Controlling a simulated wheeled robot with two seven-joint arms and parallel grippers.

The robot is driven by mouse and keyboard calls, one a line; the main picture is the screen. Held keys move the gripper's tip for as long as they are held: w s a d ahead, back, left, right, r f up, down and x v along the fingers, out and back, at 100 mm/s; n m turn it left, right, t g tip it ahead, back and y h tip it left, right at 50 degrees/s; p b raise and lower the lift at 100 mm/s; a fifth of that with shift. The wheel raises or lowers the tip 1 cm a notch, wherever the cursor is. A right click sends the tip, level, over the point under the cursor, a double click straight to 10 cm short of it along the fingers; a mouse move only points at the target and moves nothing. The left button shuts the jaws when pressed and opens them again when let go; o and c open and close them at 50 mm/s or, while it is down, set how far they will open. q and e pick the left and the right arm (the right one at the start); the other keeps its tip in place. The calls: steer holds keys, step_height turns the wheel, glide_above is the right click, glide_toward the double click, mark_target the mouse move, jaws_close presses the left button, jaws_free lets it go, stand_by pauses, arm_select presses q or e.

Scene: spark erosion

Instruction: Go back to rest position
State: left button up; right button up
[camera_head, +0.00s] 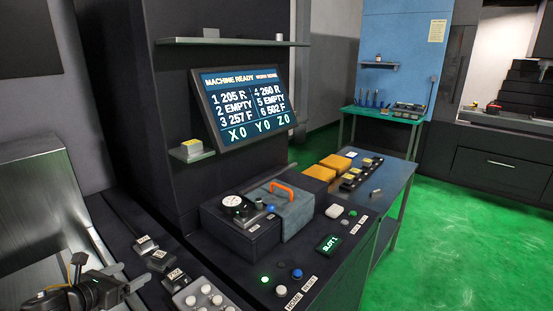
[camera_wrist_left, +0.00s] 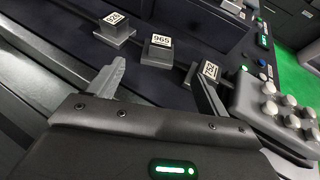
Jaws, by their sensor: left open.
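My left gripper (camera_head: 128,277) is at the bottom left of the head view, over the dark bench. In the left wrist view its two fingers (camera_wrist_left: 158,72) are spread apart with nothing held between them. Several small dark blocks with white number labels stand in a row beyond the fingers. The middle one reads 965 (camera_wrist_left: 158,48). One block (camera_wrist_left: 115,28) is to its left and another (camera_wrist_left: 206,76) is close by the right finger; I cannot tell whether they touch. The row also shows in the head view (camera_head: 160,259). My right gripper is not in view.
A keypad with white knobs (camera_head: 204,298) is right of the blocks. A machine unit with an orange handle (camera_head: 281,189) stands behind, below a screen (camera_head: 241,105) reading MACHINE READY. A side table (camera_head: 386,179) holds yellow boxes. Green floor (camera_head: 455,215) at right is clear.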

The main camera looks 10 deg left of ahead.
mark_target(155, 260)
arm_select(q)
steer(key=shift+b+x, duration=0.35)
steer(key=shift+x, duration=1.75)
steer(key=shift+p+x, duration=0.45)
steer(key=shift+x, duration=3)
steer(key=shift+a, duration=0.1)
